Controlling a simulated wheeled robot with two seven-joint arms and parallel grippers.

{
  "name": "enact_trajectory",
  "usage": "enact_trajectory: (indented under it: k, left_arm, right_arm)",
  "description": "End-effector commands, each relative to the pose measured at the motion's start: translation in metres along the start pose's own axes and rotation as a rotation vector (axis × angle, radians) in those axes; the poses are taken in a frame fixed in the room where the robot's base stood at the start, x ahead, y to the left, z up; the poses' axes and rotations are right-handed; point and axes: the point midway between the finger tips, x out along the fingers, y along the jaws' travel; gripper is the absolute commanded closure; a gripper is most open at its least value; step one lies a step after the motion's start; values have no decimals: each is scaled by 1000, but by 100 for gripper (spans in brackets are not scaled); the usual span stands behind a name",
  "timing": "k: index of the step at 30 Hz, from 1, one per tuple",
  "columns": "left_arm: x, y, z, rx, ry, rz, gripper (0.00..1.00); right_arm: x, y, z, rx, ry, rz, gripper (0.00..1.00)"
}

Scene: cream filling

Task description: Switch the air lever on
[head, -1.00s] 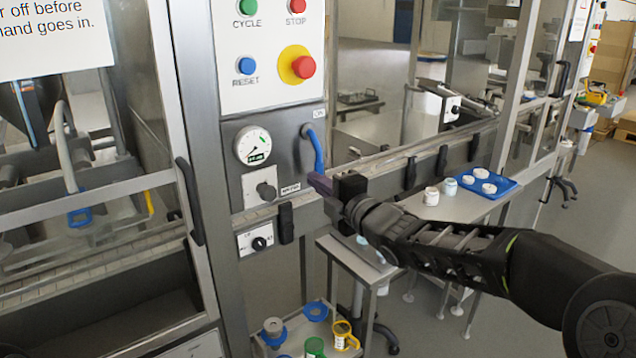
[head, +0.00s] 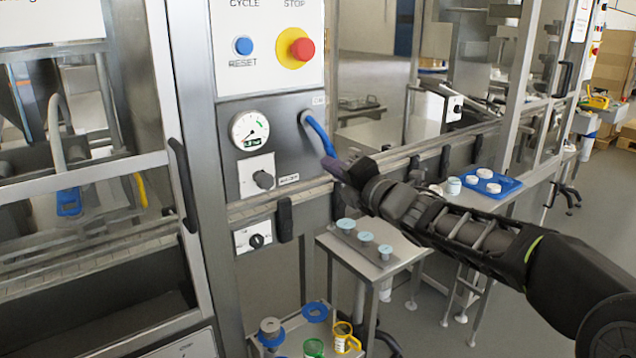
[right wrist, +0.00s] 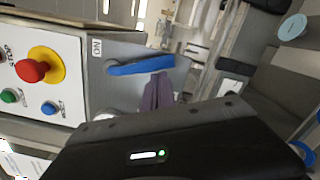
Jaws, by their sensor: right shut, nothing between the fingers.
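The blue air lever (head: 318,132) is on the grey machine panel, below the white button panel. It slants down to the right from its pivot, near a label reading ON. My right gripper (head: 334,168) is shut with nothing between its fingers, its purple fingertips at the lever's lower end. In the right wrist view the blue lever (right wrist: 140,68) lies just beyond the purple fingertips (right wrist: 157,95); whether they touch it I cannot tell. My left gripper is not in view.
A red stop button (head: 302,48) on yellow is above. A small side table (head: 385,262) with several pale discs stands below my right arm. A blue tray (head: 497,190) is farther right.

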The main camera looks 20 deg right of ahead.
Motion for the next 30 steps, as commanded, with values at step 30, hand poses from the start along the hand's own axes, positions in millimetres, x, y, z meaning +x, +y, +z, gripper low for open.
enact_trajectory:
  k: [30]
  left_arm:
    - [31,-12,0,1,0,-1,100]
  right_arm:
    - [4,15,79,-951,0,47,100]
